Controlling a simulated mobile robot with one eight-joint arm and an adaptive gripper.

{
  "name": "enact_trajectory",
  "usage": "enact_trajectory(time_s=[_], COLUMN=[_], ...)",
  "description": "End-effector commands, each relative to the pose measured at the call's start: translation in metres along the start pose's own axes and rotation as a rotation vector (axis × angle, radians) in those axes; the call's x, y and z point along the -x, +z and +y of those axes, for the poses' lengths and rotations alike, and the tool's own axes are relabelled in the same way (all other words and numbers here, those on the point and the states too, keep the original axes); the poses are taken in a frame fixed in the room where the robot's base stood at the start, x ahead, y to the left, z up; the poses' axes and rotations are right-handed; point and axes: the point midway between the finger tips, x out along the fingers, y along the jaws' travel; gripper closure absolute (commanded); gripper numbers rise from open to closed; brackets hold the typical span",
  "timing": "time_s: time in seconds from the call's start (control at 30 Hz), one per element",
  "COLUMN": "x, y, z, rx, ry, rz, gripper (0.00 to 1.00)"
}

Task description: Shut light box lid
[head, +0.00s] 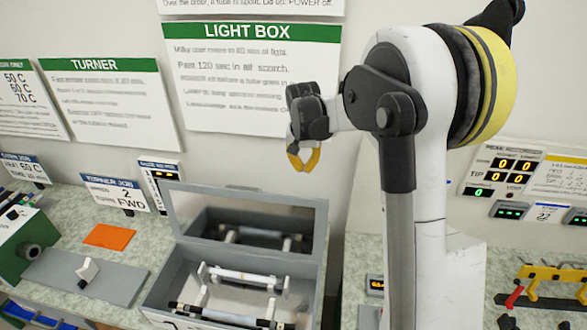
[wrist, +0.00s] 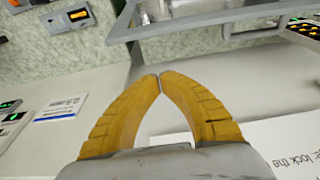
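The light box (head: 312,285) is a grey open-topped box on the bench in the head view. Its lid (head: 322,225) is a grey frame around a dark pane, standing raised at the box's back edge. Inside are a pale rod (head: 243,277) on white supports and a dark-ended rod (head: 228,316) near the front. My gripper (head: 303,163) hangs in the air above and behind the raised lid, near the wall. In the wrist view its yellow fingers (wrist: 160,77) meet at the tips with nothing between them. A grey frame edge, probably the lid's (wrist: 205,22), shows beyond them.
A green machine (head: 15,245) with a grey plate (head: 85,277) and an orange mat (head: 109,236) lie left of the box. The peak recorder (head: 512,175) is on the right wall; a yellow clamp-like tool (head: 550,275) lies below.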

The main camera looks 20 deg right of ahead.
Motion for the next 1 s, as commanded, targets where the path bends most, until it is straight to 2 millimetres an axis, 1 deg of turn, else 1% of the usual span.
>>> enact_trajectory(time_s=[0.07,0.17,0.27,0.5,0.63,0.7,0.8,1.0], x=[-0.003,-0.013,-0.028,-0.079,-0.105,-0.095,-0.091,-0.088], y=[-0.003,-0.003,-0.003,-0.003,-0.003,0.011,0.024,0.035], z=[0.001,0.000,0.000,0.000,0.000,0.000,0.000,0.000], rx=[-0.006,-0.007,-0.007,-0.007,-0.007,-0.004,-0.005,-0.006], ry=[0.003,0.004,0.003,0.003,0.002,0.002,0.003,0.003], rz=[-0.004,-0.005,-0.005,-0.004,-0.004,-0.004,-0.004,-0.004], gripper=[1.00,1.00,1.00,1.00,1.00,1.00,1.00,1.00])
